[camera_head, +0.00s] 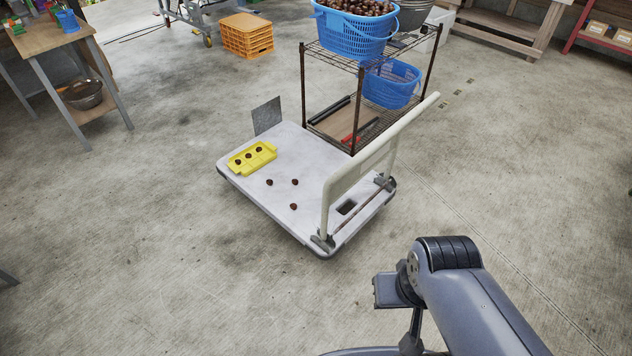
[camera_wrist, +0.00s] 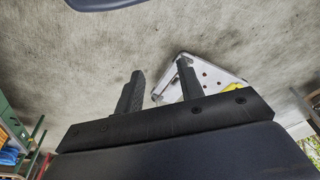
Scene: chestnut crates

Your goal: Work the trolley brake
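The trolley (camera_head: 250,190) stands on the floor left of my arm in the head view. It has a pale flat deck and a cream push handle (camera_head: 335,190) on its right end. I cannot tell which part is the brake. The trolley also shows, tilted, in the wrist view (camera_wrist: 215,70). My gripper (camera_wrist: 160,70) is open and empty, its two dark fingers apart, well away from the trolley. Its fingers do not show clearly in the head view.
A yellow tray (camera_head: 240,162) with chestnuts and several loose chestnuts (camera_head: 294,182) are on the deck. A grey plate (camera_head: 267,115) stands upright at its far edge. A wire rack (camera_head: 303,90) with blue baskets stands behind the trolley. The concrete floor in front is clear.

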